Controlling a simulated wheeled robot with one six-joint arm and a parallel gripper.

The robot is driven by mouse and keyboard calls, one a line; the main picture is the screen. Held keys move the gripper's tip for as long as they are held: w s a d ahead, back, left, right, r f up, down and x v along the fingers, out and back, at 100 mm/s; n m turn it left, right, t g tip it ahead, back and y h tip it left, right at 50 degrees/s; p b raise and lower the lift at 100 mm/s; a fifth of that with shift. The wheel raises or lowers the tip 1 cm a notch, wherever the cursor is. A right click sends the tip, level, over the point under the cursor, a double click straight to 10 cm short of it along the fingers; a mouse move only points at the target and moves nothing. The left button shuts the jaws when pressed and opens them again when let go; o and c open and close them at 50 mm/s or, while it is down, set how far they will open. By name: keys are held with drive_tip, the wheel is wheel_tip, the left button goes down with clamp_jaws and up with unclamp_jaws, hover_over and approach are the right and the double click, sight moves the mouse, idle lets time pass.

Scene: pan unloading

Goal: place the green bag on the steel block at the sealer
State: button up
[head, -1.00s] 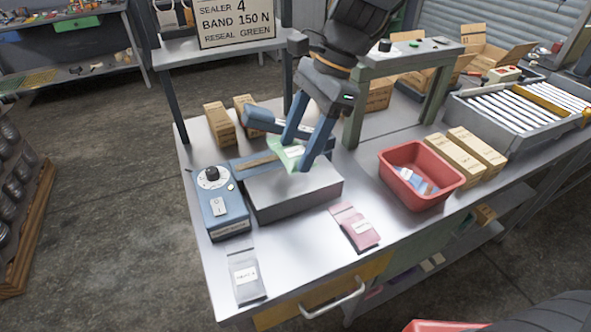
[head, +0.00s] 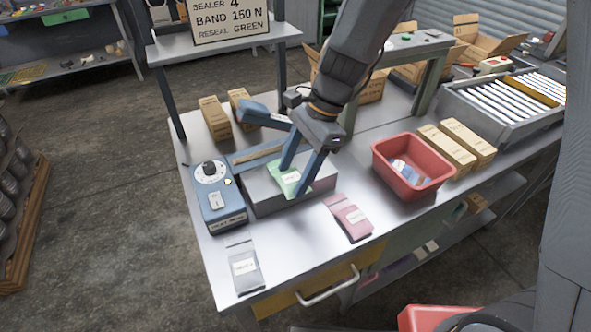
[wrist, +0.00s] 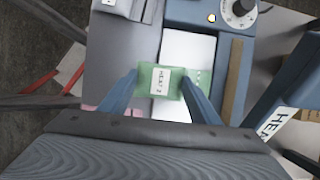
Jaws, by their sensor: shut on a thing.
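My gripper (head: 297,178) is shut on the green bag (head: 288,183), a small pouch with a white label, gripped by its sides. In the wrist view the bag (wrist: 172,91) spans the space between my two blue fingers, label facing the camera. The steel block (head: 262,198) is a grey box at the sealer (head: 250,119), whose blue arm is raised behind it. My fingers hide part of the block.
A blue dial box (head: 220,205) stands left of the block. A pink bag (head: 349,217) and a grey bag (head: 243,268) lie on the table in front. A red bin (head: 413,170) with bags stands to the right. Cartons (head: 217,119) stand behind.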

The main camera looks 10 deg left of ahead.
drive_tip(key=shift+f, duration=0.1)
drive_tip(key=o, duration=1.2)
drive_tip(key=b+v, duration=0.2)
drive_tip(key=v, duration=1)
drive_tip(key=shift+b, duration=0.4)
